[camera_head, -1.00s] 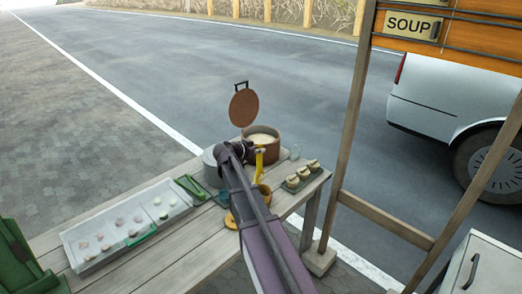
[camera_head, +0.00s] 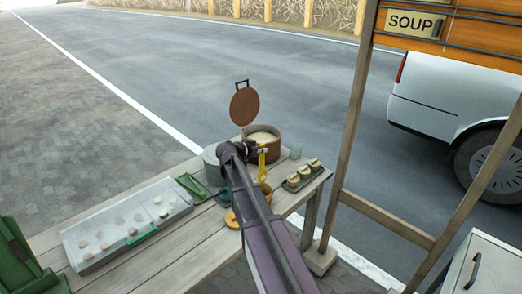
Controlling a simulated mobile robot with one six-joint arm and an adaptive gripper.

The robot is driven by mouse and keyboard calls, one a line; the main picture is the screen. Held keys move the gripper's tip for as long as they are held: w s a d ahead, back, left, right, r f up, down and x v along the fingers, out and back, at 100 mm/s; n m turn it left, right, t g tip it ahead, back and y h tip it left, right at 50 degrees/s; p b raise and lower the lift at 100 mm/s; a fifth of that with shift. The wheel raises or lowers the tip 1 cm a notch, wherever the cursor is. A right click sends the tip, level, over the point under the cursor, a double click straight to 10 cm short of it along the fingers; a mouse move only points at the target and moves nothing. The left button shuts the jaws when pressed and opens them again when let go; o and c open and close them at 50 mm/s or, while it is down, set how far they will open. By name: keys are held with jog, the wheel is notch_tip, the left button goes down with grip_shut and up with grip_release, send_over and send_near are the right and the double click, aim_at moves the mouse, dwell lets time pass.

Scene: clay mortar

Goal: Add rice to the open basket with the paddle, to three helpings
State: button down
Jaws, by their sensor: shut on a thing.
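My gripper (camera_head: 258,148) is shut on the yellow paddle (camera_head: 262,167), which hangs downward from it. The brown round pot (camera_head: 275,156) holds pale rice (camera_head: 262,136) and stands just behind my gripper. A small yellow-brown round basket (camera_head: 267,190) is below the paddle, partly hidden by the paddle and my arm. I cannot tell whether the paddle touches the basket, whether it carries rice, or what the basket holds. A flat orange-yellow round piece (camera_head: 232,220) lies partly behind my arm.
A brown round lid (camera_head: 244,106) stands up behind the pot. A grey round container (camera_head: 213,168) is left of my gripper. A tray with several pale buns (camera_head: 303,174) and a glass (camera_head: 295,151) are to the right. A clear case (camera_head: 120,225) and green item (camera_head: 192,186) are left.

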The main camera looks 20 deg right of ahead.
aim_at(262, 174)
jog(key=shift+f+b, duration=5.6)
jog(key=shift+f, duration=0.1)
jog(key=shift+s+f+b, duration=0.1)
jog(key=shift+f+b, duration=0.5)
jog(key=shift+r, duration=0.1)
notch_tip(262, 174, up, 13)
jog(key=p, duration=1.3)
